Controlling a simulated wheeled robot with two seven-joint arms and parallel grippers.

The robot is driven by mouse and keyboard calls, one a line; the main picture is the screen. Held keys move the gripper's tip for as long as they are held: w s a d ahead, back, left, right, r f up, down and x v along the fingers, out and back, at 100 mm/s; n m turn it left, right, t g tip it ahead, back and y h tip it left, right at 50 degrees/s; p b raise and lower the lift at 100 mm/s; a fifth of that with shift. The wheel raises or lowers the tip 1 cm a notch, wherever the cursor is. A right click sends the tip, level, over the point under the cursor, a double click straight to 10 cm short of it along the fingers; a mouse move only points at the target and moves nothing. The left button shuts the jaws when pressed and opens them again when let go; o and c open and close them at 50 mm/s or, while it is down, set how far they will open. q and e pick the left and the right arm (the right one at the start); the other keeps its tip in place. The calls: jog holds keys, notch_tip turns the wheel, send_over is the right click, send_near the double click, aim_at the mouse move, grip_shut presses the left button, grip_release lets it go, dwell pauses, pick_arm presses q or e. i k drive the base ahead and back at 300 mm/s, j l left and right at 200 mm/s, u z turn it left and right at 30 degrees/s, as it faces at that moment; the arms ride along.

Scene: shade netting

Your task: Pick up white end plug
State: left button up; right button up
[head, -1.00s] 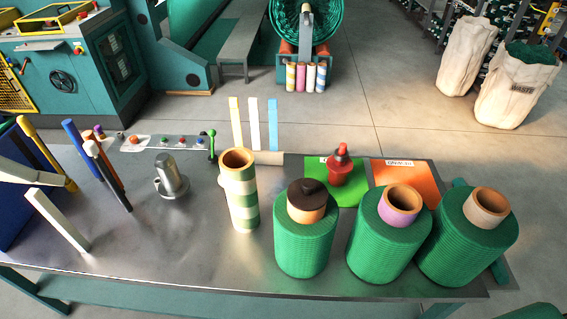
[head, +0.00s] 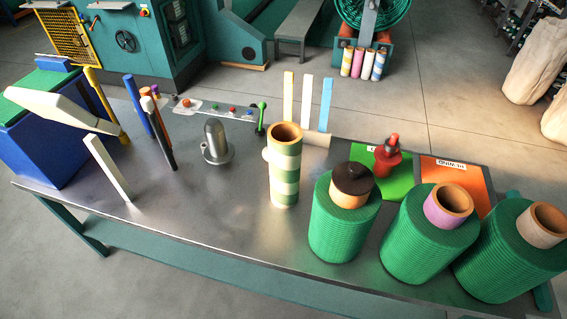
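No plain white end plug shows clearly in the head view. A small white bit (head: 265,154) juts out at the left side of the upright green-and-cream striped tube (head: 285,170); it is mostly hidden, and I cannot tell whether it is a plug. A dark brown plug (head: 352,178) sits on top of one green netting roll (head: 342,225). A red plug-like piece (head: 387,157) stands on the green mat (head: 397,182). Neither of my grippers is in view.
The metal table (head: 225,215) is bare at front left. More netting rolls (head: 425,245) stand at the right. A blue box (head: 50,140), a pale slab (head: 65,112), a white bar (head: 107,167), upright rods (head: 140,105) and a metal spigot (head: 215,142) occupy the left and middle.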

aim_at(285, 138)
jog(key=i+j+z, duration=0.25)
jog(key=j, duration=0.4)
jog(key=j+z, duration=0.25)
jog(key=j, duration=0.35)
